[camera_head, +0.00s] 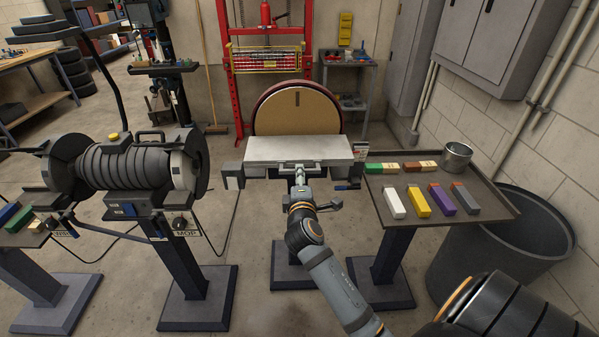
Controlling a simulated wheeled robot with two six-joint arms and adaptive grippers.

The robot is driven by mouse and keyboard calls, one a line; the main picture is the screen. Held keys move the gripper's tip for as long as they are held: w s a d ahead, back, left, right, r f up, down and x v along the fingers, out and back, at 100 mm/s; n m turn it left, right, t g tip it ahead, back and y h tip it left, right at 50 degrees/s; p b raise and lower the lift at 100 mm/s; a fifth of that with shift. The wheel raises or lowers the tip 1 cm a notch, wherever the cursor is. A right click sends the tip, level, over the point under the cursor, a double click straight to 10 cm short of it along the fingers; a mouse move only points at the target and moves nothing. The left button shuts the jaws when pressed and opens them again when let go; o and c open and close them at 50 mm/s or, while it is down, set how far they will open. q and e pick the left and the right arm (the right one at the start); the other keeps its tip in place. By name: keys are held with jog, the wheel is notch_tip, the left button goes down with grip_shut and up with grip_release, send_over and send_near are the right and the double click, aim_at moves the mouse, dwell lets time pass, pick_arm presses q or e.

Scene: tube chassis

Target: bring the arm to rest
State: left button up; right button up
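My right arm comes in from the lower right and reaches up to the front edge of the disc sander's grey table (290,148). My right gripper (299,171) is at the middle of that front edge. It is small in the view, and I cannot tell whether its fingers are open, shut, or touching the table. The round tan sander disc (290,112) stands upright behind the table. My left arm and gripper are not in view.
A tray stand (480,222) to the right holds several coloured bars and a metal cup (456,156). A black bin (440,275) stands beyond it. A buffing machine (130,165) stands left. Open floor lies between the buffer and sander pedestals.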

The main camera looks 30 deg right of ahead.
jog(key=v, duration=0.3)
jog(key=shift+s+a, duration=0.15)
jog(key=shift+s, duration=0.1)
jog(key=s+a+f+m+g+y, duration=0.1)
jog(key=a+f+g+y, duration=0.1)
jog(key=f, duration=1)
jog(key=a+f+g+y, duration=0.1)
jog(key=a+f+y, duration=0.1)
jog(key=f, duration=1.1)
jog(key=s+a+f+m+g+y, duration=0.1)
jog(key=s+f+m+g, duration=0.1)
jog(key=s+f, duration=0.55)
jog(key=s+f+m+g+y, duration=0.15)
jog(key=s+f, duration=0.25)
jog(key=f, duration=0.7)
jog(key=s+f+m+g, duration=0.2)
jog(key=s+f, duration=0.3)
jog(key=s, duration=0.5)
jog(key=s+f+m+g+y, duration=0.1)
jog(key=s+f+m+g, duration=0.1)
jog(key=s+f, duration=0.4)
jog(key=s+f+m+g, duration=0.2)
jog(key=s+f, duration=0.3)
jog(key=s, duration=0.9)
jog(key=shift+d+f+m+g, duration=0.2)
jog(key=shift+m+g, duration=0.15)
jog(key=shift+m, duration=0.2)
